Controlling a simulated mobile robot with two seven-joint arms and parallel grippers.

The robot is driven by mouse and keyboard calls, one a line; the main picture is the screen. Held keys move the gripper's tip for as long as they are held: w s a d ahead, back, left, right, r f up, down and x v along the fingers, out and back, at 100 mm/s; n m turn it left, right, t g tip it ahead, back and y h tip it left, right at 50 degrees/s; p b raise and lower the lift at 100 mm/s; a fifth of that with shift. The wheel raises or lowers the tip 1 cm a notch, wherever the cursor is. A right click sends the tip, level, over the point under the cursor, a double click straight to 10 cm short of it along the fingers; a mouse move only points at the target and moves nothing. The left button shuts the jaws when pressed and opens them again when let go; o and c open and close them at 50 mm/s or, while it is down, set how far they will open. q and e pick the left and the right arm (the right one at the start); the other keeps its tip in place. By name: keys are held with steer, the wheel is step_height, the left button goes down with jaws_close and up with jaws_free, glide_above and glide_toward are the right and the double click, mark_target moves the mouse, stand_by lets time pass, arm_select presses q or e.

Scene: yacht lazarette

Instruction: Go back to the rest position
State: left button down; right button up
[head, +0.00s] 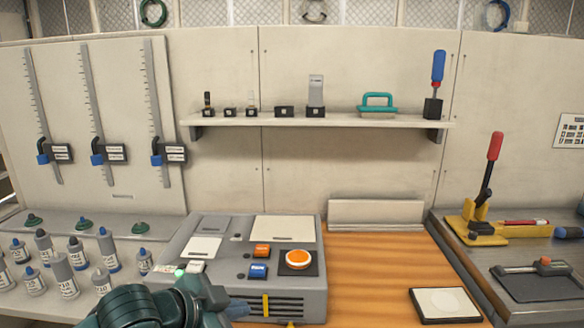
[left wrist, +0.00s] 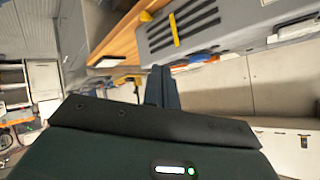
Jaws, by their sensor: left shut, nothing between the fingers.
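My left gripper (head: 238,309) is in the lower middle of the head view, in front of the grey control box (head: 312,262). It is shut and empty. In the left wrist view its closed fingers (left wrist: 161,88) point toward the front of the box, with its dark slots and yellow handle. I cannot tell whether the fingers touch the box. The box has an orange round button (head: 298,259), an orange switch (head: 262,250) and a blue switch (head: 258,271). My right gripper is not in view.
Several bottles (head: 64,272) stand on the left counter. A white pad (head: 445,304) lies on the wooden top (head: 375,270), which is otherwise largely clear. A yellow clamp with a red handle (head: 494,146) stands on the right bench. A shelf (head: 340,121) holds small tools.

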arm_select(q)
steer(key=s+a+f+n+t+y+p, duration=0.1)
steer(key=s+a+f+n, duration=0.1)
steer(key=s+f+n, duration=0.3)
steer(key=s+a+f+n+t+y+p, duration=0.1)
steer(key=s+a+f+n+y, duration=0.1)
steer(key=s+f, duration=1)
step_height(320, 180, down, 5)
steer(key=a+n, duration=0.1)
steer(key=n, duration=0.1)
steer(key=shift+n+p, duration=0.3)
steer(key=shift+n, duration=0.1)
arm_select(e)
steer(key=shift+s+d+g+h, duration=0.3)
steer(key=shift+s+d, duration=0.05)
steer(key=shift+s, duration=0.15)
arm_select(q)
steer(key=shift+s, duration=0.1)
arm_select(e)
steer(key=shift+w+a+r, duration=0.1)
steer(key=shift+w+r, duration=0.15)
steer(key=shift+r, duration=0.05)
